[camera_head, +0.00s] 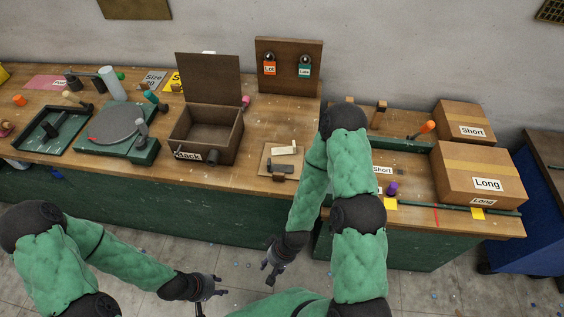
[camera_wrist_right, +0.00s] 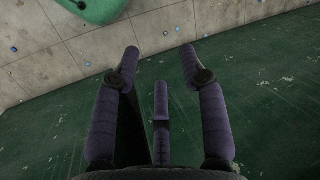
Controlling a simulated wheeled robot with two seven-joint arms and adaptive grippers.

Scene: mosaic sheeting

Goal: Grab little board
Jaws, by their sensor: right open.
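A small flat wooden board (camera_head: 266,167) lies on the bench near its front edge, with a pale piece and a dark brown block on it. I cannot tell for sure that this is the little board; a larger brown board (camera_head: 288,83) with two hanging tags stands upright behind it. My right gripper (camera_head: 272,272) hangs low in front of the bench, below the small board and apart from it. The right wrist view shows its fingers (camera_wrist_right: 160,75) spread and empty. My left gripper (camera_head: 210,298) is low over the floor at left, its fingers apart and empty.
An open brown box (camera_head: 236,138) stands left of the small board. Left of it are a grey round plate (camera_head: 107,124) and a dark green tray (camera_head: 32,150). Cardboard boxes (camera_head: 454,178) stand on the right bench. My right arm passes in front of the bench edge.

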